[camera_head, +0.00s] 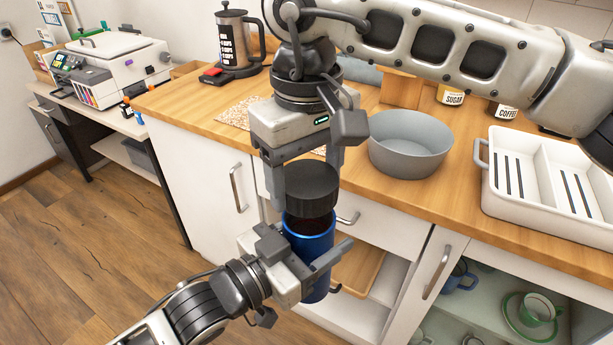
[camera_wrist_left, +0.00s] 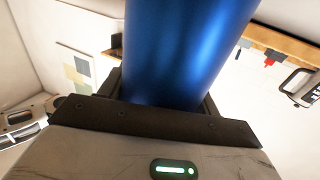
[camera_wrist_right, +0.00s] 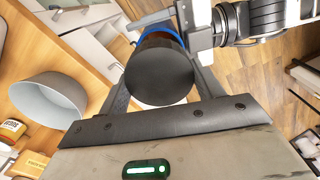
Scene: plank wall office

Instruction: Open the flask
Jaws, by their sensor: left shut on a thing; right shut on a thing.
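The flask has a blue body (camera_head: 314,247) and a wide black lid (camera_head: 311,190). My left gripper (camera_head: 313,260) is shut on the body from the side and holds it upright in front of the counter. The blue body also fills the jaws in the left wrist view (camera_wrist_left: 178,50). My right gripper (camera_head: 308,187) points down and is shut on the lid, which also shows in the right wrist view (camera_wrist_right: 160,70). The lid sits just above the body, and a dark reddish-brown strip of the mouth shows between them. The lid hides most of the mouth.
Behind the flask, the wooden counter (camera_head: 435,198) carries a grey bowl (camera_head: 410,145), a white dish rack (camera_head: 560,190), a French press (camera_head: 238,45) and jars. Below are drawers and an open shelf with a green cup (camera_head: 538,308). A printer (camera_head: 112,65) stands at left.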

